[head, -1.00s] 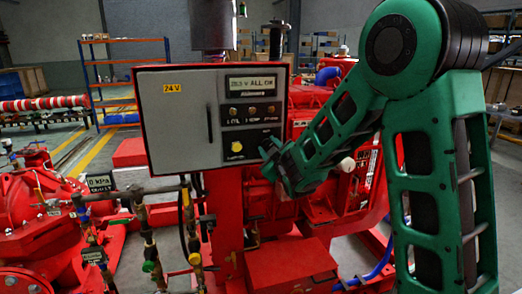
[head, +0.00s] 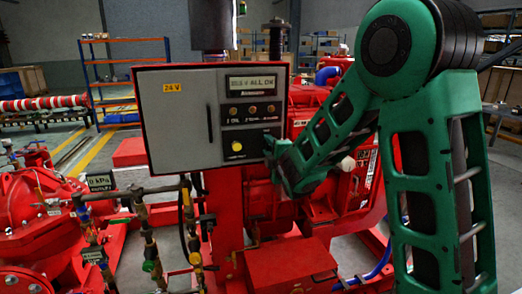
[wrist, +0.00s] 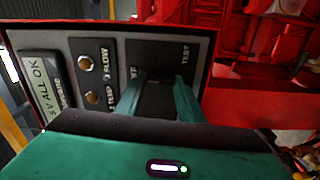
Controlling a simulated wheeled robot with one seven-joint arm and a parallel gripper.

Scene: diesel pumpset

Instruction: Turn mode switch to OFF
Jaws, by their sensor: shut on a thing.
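The grey control box (head: 180,120) with a red rim stands in the middle of the head view. Its display (head: 252,83) reads ALL OK at its end. My gripper (head: 271,150) is at the lower right of the box's dark panel, right of a yellow knob (head: 237,146). In the wrist view my gripper (wrist: 160,96) has its green fingers against the dark plate with the TEST label (wrist: 184,57). The fingers are shut on the mode switch, which they mostly hide. Its pointing direction cannot be made out. Another label beside the fingers is partly covered.
Small round knobs (wrist: 89,66) sit beside the fingers in the wrist view. Red pump pipework (head: 40,210) and brass valves stand at the lower left. A red box (head: 290,265) lies below the panel. Shelving (head: 125,80) stands far behind.

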